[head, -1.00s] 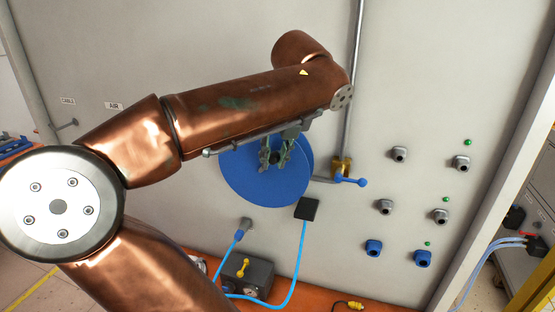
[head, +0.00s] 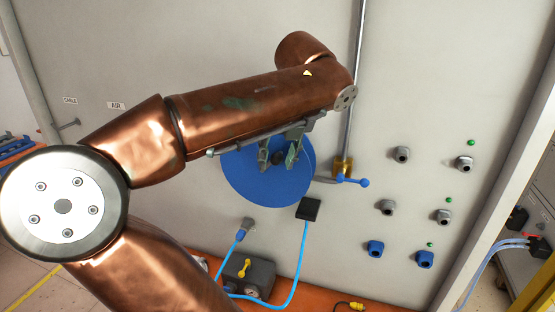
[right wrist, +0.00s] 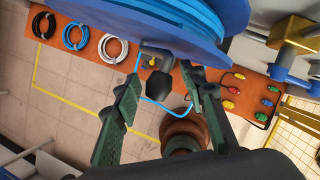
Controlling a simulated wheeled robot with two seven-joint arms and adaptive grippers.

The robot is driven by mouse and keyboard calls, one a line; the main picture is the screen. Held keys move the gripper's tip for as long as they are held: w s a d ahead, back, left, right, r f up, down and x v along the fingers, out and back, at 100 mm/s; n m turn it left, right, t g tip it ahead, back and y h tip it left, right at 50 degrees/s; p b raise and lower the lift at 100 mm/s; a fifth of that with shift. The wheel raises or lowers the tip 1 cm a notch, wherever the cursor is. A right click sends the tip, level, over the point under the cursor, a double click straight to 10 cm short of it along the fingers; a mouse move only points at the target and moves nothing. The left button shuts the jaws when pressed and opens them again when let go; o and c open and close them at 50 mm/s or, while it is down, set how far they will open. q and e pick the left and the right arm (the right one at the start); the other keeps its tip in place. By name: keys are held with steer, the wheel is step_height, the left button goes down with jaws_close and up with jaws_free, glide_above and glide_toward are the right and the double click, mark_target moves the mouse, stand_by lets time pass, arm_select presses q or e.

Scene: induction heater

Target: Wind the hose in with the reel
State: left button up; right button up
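The blue reel (head: 265,190) is mounted on the pale wall panel and holds wound blue hose, which shows at the top of the right wrist view (right wrist: 190,12). A blue hose (head: 302,255) hangs from a black block (head: 308,208) below the reel and curves down to the orange surface. My right gripper (head: 278,157) is in front of the reel with its fingers apart. A dark knob (right wrist: 160,57) shows just beyond the fingers in the right wrist view; whether they touch it I cannot tell. The right gripper (right wrist: 165,100) looks empty there. My left gripper is out of view.
A blue-handled valve (head: 350,180) on a vertical pipe stands close right of the reel. A grey box (head: 250,277) with a yellow lever is below. Grey and blue connectors (head: 387,207) stick out at right. Coiled cables (right wrist: 76,36) lie on the orange bench (right wrist: 130,45).

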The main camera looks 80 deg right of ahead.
steer(key=v, duration=1.2)
stand_by(0.3)
